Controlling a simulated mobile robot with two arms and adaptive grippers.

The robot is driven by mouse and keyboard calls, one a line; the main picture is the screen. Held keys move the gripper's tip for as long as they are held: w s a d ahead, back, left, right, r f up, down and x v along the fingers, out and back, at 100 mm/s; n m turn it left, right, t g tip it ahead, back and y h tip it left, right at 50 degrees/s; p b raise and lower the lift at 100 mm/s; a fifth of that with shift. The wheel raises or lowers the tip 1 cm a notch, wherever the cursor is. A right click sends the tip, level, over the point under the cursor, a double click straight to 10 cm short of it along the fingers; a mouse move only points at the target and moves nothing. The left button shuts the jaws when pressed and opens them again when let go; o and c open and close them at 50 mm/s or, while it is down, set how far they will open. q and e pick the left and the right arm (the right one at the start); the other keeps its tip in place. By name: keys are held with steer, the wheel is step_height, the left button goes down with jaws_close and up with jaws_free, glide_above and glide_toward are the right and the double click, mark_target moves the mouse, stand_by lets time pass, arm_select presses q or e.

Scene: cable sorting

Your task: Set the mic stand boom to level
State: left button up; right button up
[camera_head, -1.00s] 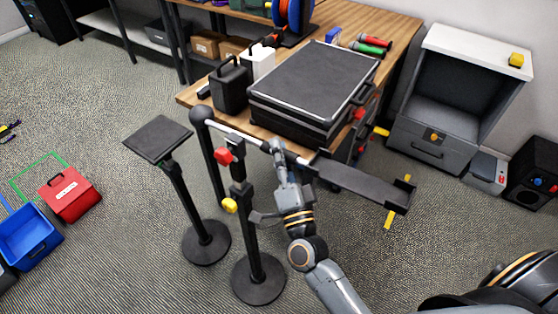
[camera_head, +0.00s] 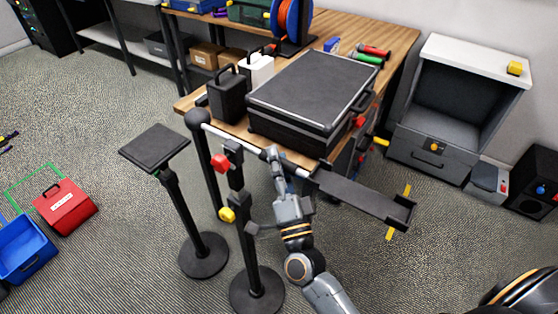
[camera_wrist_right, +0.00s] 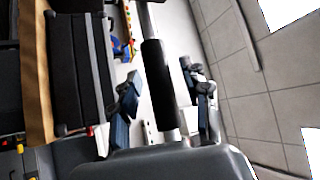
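The mic stand has a round black base (camera_head: 257,291), a dark upright, a red knob (camera_head: 219,163) and a yellow knob (camera_head: 227,214). Its silver boom (camera_head: 232,140) crosses the upright's top, with a black ball (camera_head: 198,118) at the left end. The boom runs nearly parallel to the table's front edge; I cannot tell whether it is exactly level. My right gripper (camera_head: 273,154) is at the boom, right of the upright. In the right wrist view, its fingers (camera_wrist_right: 161,85) stand apart on either side of the boom's black section (camera_wrist_right: 158,80), with visible gaps. My left gripper is out of view.
A wooden table (camera_head: 398,42) behind the boom carries a large black case (camera_head: 310,90). A second stand with a square plate (camera_head: 155,147) is at left. Red (camera_head: 66,207) and blue (camera_head: 24,250) boxes lie on the floor.

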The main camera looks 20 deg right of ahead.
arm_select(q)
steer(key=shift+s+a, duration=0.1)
arm_select(e)
steer(key=shift+s, duration=0.15)
steer(key=v, duration=1.1)
steer(key=shift+s+f, duration=0.2)
steer(key=shift+s, duration=0.15)
